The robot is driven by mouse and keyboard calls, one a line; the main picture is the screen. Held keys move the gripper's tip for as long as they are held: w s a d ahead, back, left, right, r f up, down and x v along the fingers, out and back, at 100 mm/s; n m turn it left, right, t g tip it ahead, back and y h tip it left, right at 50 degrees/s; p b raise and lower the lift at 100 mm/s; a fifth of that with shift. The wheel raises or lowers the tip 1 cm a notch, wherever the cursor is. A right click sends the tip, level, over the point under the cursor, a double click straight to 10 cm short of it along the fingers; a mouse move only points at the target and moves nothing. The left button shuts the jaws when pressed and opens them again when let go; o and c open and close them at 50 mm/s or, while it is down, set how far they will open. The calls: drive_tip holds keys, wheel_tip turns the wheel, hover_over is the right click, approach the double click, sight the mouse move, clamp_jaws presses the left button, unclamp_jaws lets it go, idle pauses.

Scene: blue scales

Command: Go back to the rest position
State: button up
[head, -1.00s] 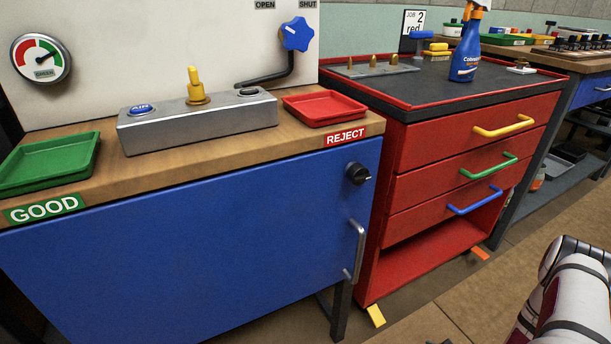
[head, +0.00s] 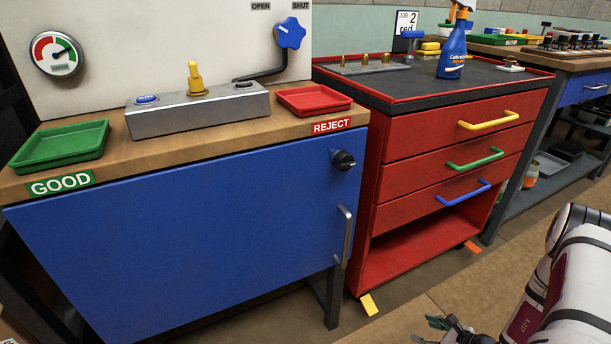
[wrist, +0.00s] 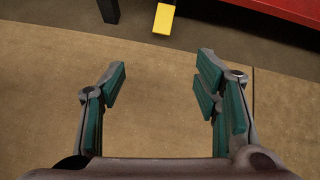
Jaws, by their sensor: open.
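My gripper (wrist: 160,88) is open and empty in the wrist view, its green-padded fingers apart above the bare brown floor. In the head view my gripper (head: 440,330) shows only in part at the bottom edge, low in front of the red drawer cart. My white arm fills the lower right corner of the head view. Nothing is between the fingers.
A blue workbench cabinet (head: 200,230) stands at left, with a green tray (head: 62,147) and red tray (head: 313,101) on top. The red cart (head: 420,133) has a yellow foot (head: 369,304), also in the wrist view (wrist: 164,18). Floor (head: 420,305) before them is clear.

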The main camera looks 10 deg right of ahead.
drive_tip(key=w+a+r+n+g+y, duration=0.15)
drive_tip(key=w+a+r+n, duration=0.25)
drive_tip(key=r, duration=0.7)
drive_tip(key=w+a+r+n+t+y, duration=0.1)
drive_tip(key=w+a+r+n+y, duration=0.25)
drive_tip(key=r, duration=0.75)
drive_tip(key=s+a+r+n+g, duration=0.3)
drive_tip(key=a+r+n, duration=0.3)
drive_tip(key=r, duration=0.4)
drive_tip(key=s+a+r+n+g, duration=0.3)
drive_tip(key=a+r+n, duration=0.1)
drive_tip(key=a+r, duration=0.5)
drive_tip(key=s+a+r+n+g+h, duration=0.25)
drive_tip(key=s+r, duration=0.25)
drive_tip(key=s, duration=0.3)
drive_tip(key=s+a+r+n+g+h, duration=0.1)
drive_tip(key=s+a+r+n, duration=0.1)
drive_tip(key=s+r+n, duration=0.35)
drive_tip(key=s+d+r+n+t+h, duration=0.1)
drive_tip(key=s+d+n+h, duration=0.15)
drive_tip(key=s, duration=0.55)
drive_tip(key=s+d+r+n+h, duration=0.1)
drive_tip(key=s+d+h, duration=0.25)
drive_tip(key=s, duration=0.45)
wheel_tip(320, 180, up, 38)
drive_tip(key=t+p, duration=0.4)
drive_tip(key=p, duration=3.2)
drive_tip(key=shift+a+n+p, duration=0.25)
drive_tip(key=shift+n+p, duration=0.05)
drive_tip(key=shift+p, duration=0.1)
